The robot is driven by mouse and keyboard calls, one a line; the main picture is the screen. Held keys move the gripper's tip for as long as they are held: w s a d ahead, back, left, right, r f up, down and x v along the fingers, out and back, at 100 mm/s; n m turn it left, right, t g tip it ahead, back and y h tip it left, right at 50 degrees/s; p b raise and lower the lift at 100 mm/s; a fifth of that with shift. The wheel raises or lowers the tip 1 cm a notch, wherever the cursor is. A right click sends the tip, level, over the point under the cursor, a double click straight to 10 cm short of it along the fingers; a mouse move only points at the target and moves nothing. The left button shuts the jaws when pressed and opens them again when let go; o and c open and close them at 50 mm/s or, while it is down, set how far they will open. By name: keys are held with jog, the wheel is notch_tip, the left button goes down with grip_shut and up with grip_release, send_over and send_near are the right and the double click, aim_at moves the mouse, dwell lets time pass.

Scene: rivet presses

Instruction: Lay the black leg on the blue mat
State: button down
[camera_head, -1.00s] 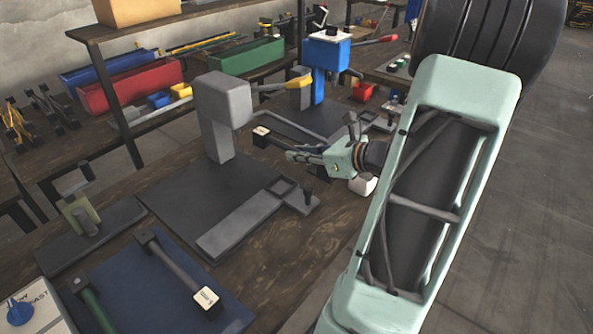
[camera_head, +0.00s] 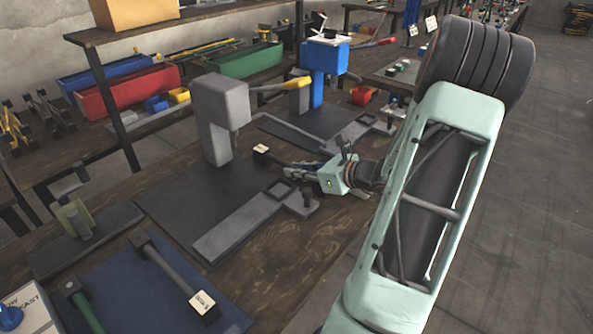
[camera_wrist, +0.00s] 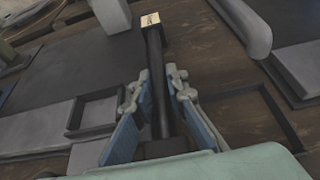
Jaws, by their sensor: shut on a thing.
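My gripper (camera_head: 305,172) is shut on a black leg (camera_wrist: 157,85), with its two blue-padded fingers on either side of the bar. In the head view the leg's pale labelled end (camera_head: 262,149) points left, over the area between the grey press and the fixture. The blue mat (camera_head: 150,300) lies at the lower left of the head view, well away from my gripper. On the mat lie a dark grey leg (camera_head: 170,265) with a labelled end and a green leg (camera_head: 86,308), partly cut off by the frame.
A grey press (camera_head: 215,120) with a yellow-handled lever stands on a dark plate beyond the mat. A grey fixture (camera_head: 240,228) lies near my gripper. A blue press (camera_head: 322,62) stands behind. A small clamp stand (camera_head: 78,222) is left of the mat.

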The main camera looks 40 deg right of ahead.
jog(key=shift+f, duration=0.25)
jog(key=c, duration=1.9)
grip_release()
jog(key=shift+r, duration=0.1)
